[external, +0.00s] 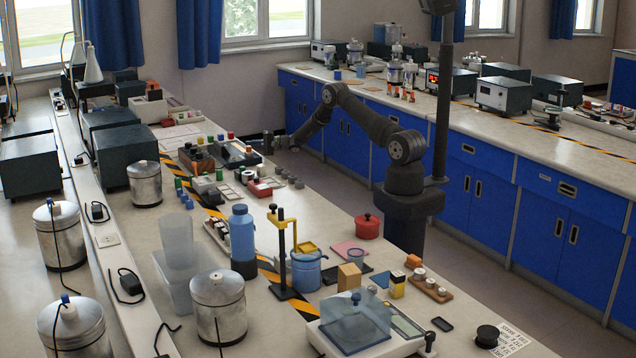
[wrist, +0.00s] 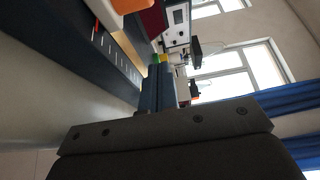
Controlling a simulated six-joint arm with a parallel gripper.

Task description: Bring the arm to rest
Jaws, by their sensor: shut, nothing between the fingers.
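My dark arm reaches from its base at the bench's right edge out over the far part of the bench. My gripper (external: 268,142) is at the far end of the arm, low near the bench's far right edge. In the wrist view my gripper (wrist: 159,75) is shut, with its two fingers together and nothing between them. It points sideways along the bench. From the external view I cannot tell how far it is above the bench top.
Instrument boxes (external: 236,152) and several small blocks stand left of my gripper. A red pot (external: 367,227), a blue bottle (external: 242,240) and a post stand (external: 283,250) are nearer the camera. The aisle (external: 470,255) between the benches is clear beyond my base.

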